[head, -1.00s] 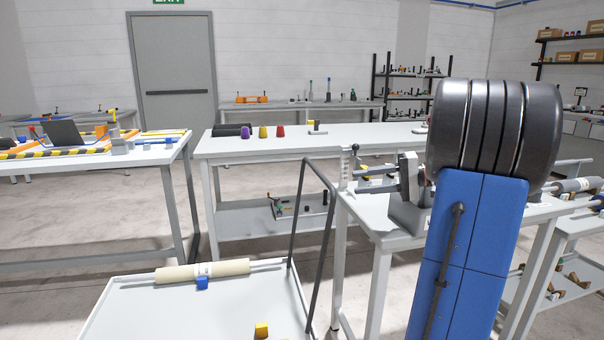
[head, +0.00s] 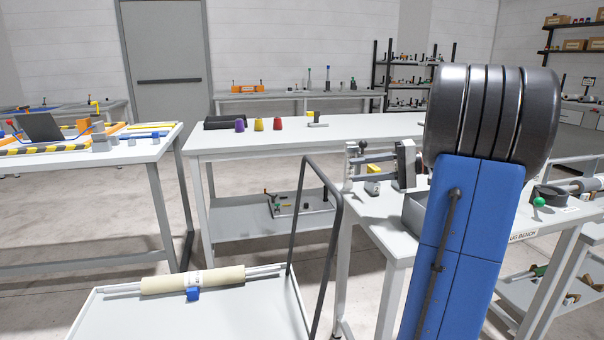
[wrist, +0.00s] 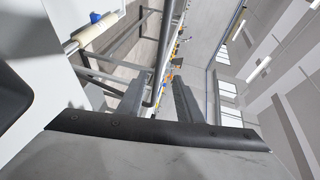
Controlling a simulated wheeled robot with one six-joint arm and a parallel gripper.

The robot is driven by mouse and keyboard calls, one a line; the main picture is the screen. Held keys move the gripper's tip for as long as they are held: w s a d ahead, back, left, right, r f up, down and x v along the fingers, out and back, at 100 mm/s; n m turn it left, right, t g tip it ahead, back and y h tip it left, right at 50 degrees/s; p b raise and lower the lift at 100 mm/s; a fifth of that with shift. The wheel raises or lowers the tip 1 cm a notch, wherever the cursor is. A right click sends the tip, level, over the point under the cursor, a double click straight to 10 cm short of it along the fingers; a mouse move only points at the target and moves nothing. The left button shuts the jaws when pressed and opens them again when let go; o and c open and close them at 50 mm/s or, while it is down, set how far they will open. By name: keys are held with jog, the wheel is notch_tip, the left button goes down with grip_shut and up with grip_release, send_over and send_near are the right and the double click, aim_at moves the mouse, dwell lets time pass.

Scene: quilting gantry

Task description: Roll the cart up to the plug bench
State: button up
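The cart (head: 82,326) is at the lower left of the head view, a pale flat tray with a dark upright handle (head: 325,182). A cream roll (head: 165,283) on a rod lies across its far end, with a blue clip (head: 193,294) at its front. The plug bench (head: 400,240) stands just right of the handle; its label (head: 523,236) is partly hidden by my blue arm. A narrow gap seems to separate cart and bench. In the wrist view my gripper's two fingers (wrist: 158,98) stand apart, with nothing seen held. The cream roll (wrist: 97,33) shows there too.
A long table (head: 250,147) with purple, yellow and red cones stands ahead, with a loaded lower shelf (head: 240,225). Another table (head: 80,168) with orange and striped items stands left. Bare floor (head: 90,225) lies between the left table and the cart.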

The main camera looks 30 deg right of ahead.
jog(key=x, duration=1.7)
jog(key=shift+w, duration=0.2)
jog(key=shift+a, duration=0.15)
grip_shut()
